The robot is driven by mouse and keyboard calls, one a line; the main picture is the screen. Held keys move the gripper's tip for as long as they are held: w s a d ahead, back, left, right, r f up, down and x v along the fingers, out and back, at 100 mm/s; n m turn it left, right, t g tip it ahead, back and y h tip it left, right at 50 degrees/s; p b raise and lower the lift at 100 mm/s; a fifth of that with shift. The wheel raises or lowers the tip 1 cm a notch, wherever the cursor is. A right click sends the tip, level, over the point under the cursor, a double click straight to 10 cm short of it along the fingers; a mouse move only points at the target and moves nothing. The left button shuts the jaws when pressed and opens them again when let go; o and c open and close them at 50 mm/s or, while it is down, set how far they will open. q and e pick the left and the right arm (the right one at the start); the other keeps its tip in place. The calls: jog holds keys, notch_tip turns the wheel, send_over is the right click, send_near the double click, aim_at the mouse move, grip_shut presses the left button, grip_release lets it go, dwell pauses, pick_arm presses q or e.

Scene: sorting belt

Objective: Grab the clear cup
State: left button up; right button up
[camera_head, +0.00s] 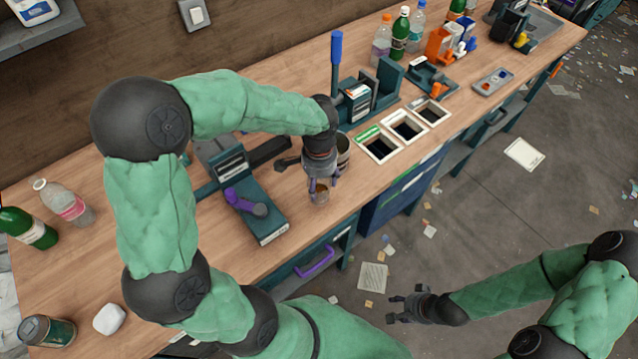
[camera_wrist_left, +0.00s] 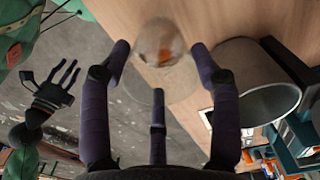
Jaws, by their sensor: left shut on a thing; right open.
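The clear cup (camera_head: 320,195) is a small see-through cup with something orange-brown showing in it, near the bench's front edge. My left gripper (camera_head: 322,183) is above and around it, shut on it. In the left wrist view the cup (camera_wrist_left: 160,42) shows between the tips of my dark purple fingers (camera_wrist_left: 160,60). Whether its base touches the bench I cannot tell. My right gripper (camera_head: 405,304) is open and empty over the floor, away from the bench; it also shows in the left wrist view (camera_wrist_left: 48,92).
A metal can (camera_head: 343,150) stands close beside my left gripper, large in the left wrist view (camera_wrist_left: 255,92). A teal device with a purple lever (camera_head: 240,203) is to the left. Black-windowed bins (camera_head: 380,147) lie to the right. Bottles (camera_head: 70,205) stand at the far left.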

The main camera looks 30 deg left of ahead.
pick_arm(q)
jog(key=s+d+r+p, duration=0.4)
jog(key=s+d+r, duration=0.2)
jog(key=d+r, duration=0.3)
jog(key=shift+s+d+r, duration=0.2)
jog(key=shift+d+r, duration=0.15)
jog(key=shift+d, duration=1.25)
